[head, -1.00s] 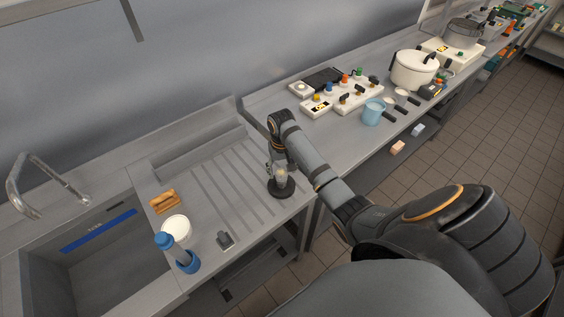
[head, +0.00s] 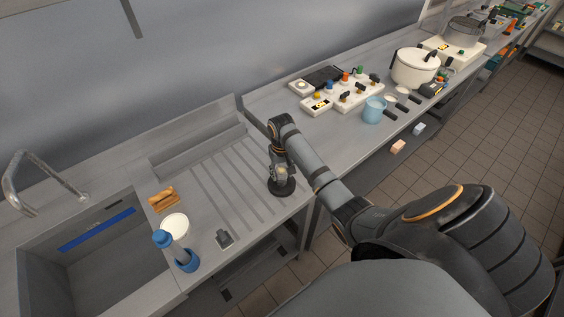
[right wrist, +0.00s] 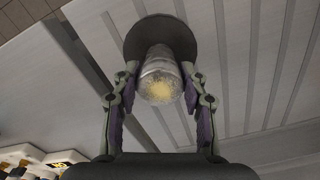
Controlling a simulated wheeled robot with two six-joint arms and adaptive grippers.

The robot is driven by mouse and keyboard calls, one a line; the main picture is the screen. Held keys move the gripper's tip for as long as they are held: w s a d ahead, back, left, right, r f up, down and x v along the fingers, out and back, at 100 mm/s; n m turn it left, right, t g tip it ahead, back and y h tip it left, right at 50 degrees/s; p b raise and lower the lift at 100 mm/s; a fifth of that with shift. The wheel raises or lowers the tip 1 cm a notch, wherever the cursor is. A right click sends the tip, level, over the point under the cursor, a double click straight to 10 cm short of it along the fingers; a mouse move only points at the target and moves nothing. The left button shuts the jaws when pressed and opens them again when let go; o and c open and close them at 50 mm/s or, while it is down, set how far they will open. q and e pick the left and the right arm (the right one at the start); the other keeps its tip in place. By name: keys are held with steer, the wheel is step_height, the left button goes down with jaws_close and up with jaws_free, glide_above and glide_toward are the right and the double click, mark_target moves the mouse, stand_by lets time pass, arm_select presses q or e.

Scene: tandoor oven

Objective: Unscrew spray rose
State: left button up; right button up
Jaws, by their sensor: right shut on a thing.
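My right gripper (head: 281,176) reaches down over the ribbed drainboard. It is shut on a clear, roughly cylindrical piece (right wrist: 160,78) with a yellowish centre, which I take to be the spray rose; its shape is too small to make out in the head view. In the right wrist view the two fingers press on its left and right sides. Beyond it is a dark round disc (right wrist: 150,35), which also shows in the head view (head: 283,189) as a flat round base on the drainboard. Whether the piece and the disc are joined is hidden. My left gripper is not in view.
A sink (head: 105,262) with a curved faucet (head: 40,180) is at left. A blue mug (head: 374,109) and a white pot (head: 414,68) are farther right.

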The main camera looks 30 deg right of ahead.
mark_target(283, 171)
steer(key=shift+c, duration=0.9)
steer(key=shift+r, duration=0.1)
jaws_close()
steer(key=shift+r+n+p, duration=0.15)
steer(key=shift+n+p, duration=0.6)
steer(key=shift+n, duration=0.05)
steer(key=shift+d+f+n, duration=0.1)
steer(key=shift+f+n, duration=0.1)
steer(key=shift+n, duration=2.1)
steer(key=shift+r, duration=2)
steer(key=shift+s+f, duration=0.1)
